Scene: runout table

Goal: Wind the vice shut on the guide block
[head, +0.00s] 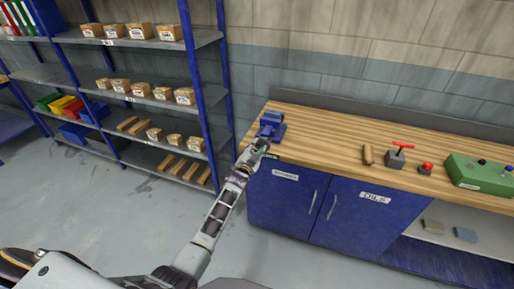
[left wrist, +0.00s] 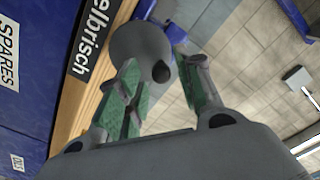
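The blue vice (head: 271,124) stands on the wooden bench near its left front corner. I cannot make out a guide block in its jaws. My left gripper (head: 260,146) is at the front of the vice, by the bench edge. In the left wrist view its two green-padded fingers are apart, with the left gripper's gap (left wrist: 160,75) in front of a round grey knob (left wrist: 133,46) with a dark hole. I cannot tell whether a finger touches the knob. A bit of blue vice shows behind it. My right gripper is not in view.
On the bench (head: 325,138) lie a wooden piece (head: 368,155), a grey block with a red T-handle (head: 396,158), a red button (head: 426,168) and a green box (head: 478,172). Blue cupboards (head: 284,204) are below; a loaded shelf rack (head: 199,75) stands left.

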